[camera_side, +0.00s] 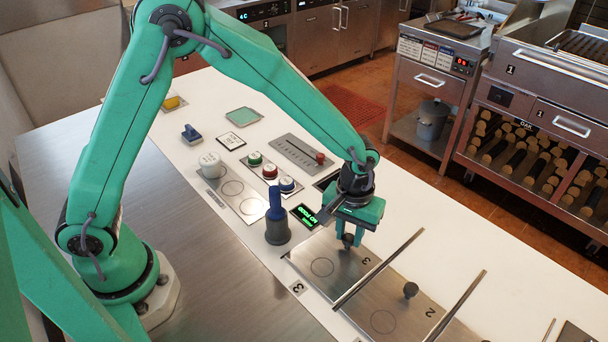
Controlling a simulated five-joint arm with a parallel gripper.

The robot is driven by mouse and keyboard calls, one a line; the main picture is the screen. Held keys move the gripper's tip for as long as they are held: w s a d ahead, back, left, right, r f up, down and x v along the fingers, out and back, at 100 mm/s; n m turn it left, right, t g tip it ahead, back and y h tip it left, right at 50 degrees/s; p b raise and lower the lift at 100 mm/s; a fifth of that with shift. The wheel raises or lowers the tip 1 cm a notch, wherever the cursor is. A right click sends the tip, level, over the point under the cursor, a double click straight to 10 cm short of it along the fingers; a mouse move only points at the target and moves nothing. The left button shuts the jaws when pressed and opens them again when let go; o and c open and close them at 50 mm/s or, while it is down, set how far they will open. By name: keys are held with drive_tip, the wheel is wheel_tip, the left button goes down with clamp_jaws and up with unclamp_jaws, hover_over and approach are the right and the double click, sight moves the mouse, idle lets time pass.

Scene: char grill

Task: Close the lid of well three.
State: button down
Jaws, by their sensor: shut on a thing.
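The steel lid of well three (322,282) bears a "3" and a ring mark. It looks flat on the counter at the lower middle, but I cannot tell whether any gap remains at its edges. My gripper (349,236) points down over the lid's far side, shut on its dark knob (348,242). My fingers hide part of the knob and the lid's far edge. A small "3" tag (298,287) lies on the counter beside the lid's near edge.
Lid two (372,302), with its knob (411,290), lies to the right past a raised metal bar (380,267). Another bar (456,305) stands further right. A blue-topped bottle (277,222) and a lit display (304,216) stand close to the left.

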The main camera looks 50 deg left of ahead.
sight(345, 238)
drive_tip(key=shift+s+d, duration=0.1)
drive_tip(key=shift+s, duration=0.2)
drive_tip(key=c, duration=1.2)
unclamp_jaws()
drive_tip(key=shift+w, duration=0.1)
drive_tip(key=shift+o, duration=0.2)
drive_tip(key=shift+r, duration=0.1)
drive_tip(key=shift+r, duration=3.8)
drive_tip(key=s+a+r+m+t, duration=0.2)
drive_tip(key=s+a+r, duration=0.4)
drive_tip(key=a+r, duration=0.5)
drive_tip(key=s+a+r+m+t, duration=0.1)
drive_tip(key=s+a+r+t, duration=0.2)
drive_tip(key=s+a, duration=0.5)
drive_tip(key=s, duration=0.2)
drive_tip(key=shift+s+m, duration=0.3)
drive_tip(key=shift+s, duration=0.1)
